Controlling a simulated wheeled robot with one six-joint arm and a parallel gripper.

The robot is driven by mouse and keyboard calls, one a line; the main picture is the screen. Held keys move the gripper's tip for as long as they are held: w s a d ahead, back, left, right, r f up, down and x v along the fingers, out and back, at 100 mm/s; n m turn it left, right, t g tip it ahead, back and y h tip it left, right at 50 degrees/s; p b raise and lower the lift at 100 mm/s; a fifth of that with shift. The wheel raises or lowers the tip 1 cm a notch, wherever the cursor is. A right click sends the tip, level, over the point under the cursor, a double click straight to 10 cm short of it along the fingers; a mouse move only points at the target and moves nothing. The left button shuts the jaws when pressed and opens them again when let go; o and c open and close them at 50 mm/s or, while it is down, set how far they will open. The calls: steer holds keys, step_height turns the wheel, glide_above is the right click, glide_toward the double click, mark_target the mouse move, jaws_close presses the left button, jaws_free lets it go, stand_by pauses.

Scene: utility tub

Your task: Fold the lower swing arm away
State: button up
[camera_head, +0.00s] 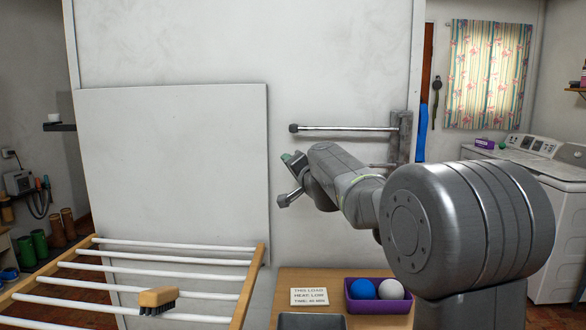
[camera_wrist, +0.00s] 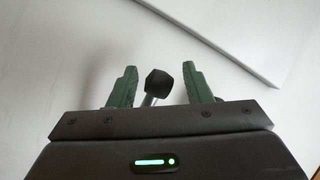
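The lower swing arm shows as a dark end knob (camera_head: 283,201) on a short bit of metal rod, below and left of my gripper. Most of its rod is hidden behind my arm; a short piece shows by the wall bracket (camera_head: 401,137). No contact is visible, and I cannot tell the depth. The upper swing arm (camera_head: 345,128) lies level along the wall.
A wooden drying rack (camera_head: 252,285) with white rods and a brush (camera_head: 158,299) stands at lower left. A bench below holds a sign (camera_head: 309,297), a purple bin (camera_head: 377,306) with balls, and a grey tray (camera_head: 311,321). A white panel (camera_head: 170,170) leans at left.

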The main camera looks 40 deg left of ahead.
steer(key=b+v, duration=0.3)
steer(key=v, duration=1)
steer(key=shift+s+d, duration=0.2)
steer(key=shift+d, duration=0.15)
steer(key=shift+c, duration=0.5)
